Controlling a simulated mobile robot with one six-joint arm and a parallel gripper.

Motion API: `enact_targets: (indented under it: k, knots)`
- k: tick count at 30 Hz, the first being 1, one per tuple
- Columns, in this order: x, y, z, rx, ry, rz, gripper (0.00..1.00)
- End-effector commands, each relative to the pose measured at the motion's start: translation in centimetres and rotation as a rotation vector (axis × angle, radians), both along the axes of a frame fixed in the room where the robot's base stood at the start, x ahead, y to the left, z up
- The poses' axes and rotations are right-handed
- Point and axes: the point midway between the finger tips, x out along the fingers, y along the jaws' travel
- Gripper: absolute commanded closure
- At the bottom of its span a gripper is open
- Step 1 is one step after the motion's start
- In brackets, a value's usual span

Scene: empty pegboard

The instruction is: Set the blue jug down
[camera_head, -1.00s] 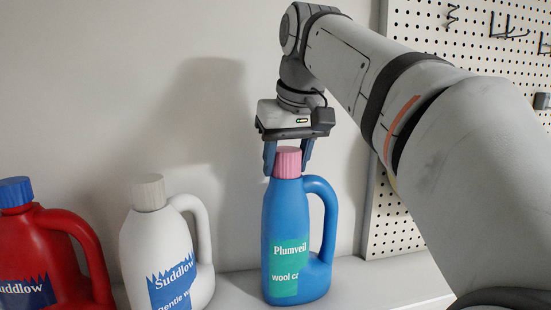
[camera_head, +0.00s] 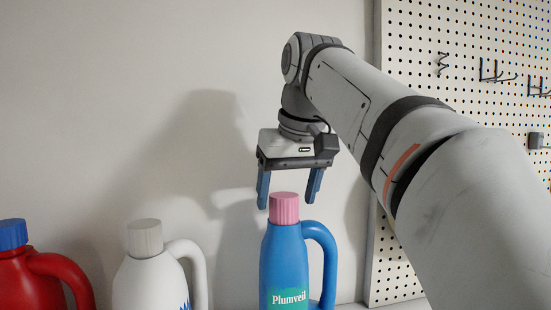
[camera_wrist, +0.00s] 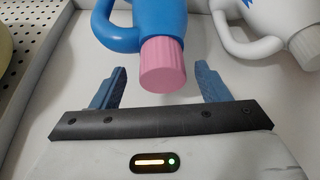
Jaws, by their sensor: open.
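The blue jug (camera_head: 283,262) has a pink cap (camera_head: 285,208), a handle on its right and a green label. It stands upright at the lower middle of the head view, its base cut off by the frame. My gripper (camera_head: 288,200) is above it, open, with blue fingers spread to either side of the cap and a gap around it. In the wrist view, the blue jug (camera_wrist: 150,22) and its pink cap lie beyond and between the open fingers (camera_wrist: 162,90), which do not touch the cap.
A white jug (camera_head: 146,280) with a grey-white cap stands left of the blue jug, and a red jug (camera_head: 30,280) with a blue cap is at the far left. A pegboard (camera_head: 470,100) with hooks is on the right. The wall above the jugs is clear.

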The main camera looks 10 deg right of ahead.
Motion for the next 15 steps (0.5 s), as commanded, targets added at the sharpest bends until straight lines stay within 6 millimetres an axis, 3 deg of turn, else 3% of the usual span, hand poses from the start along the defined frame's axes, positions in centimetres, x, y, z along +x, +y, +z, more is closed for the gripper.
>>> enact_targets:
  k: [6, 15]
  knots:
    - [-1.7, -0.3, 4.4, 0.0, -0.004, 0.0, 0.31]
    - [-3.1, -0.5, 7.7, 0.0, -0.001, 0.0, 0.31]
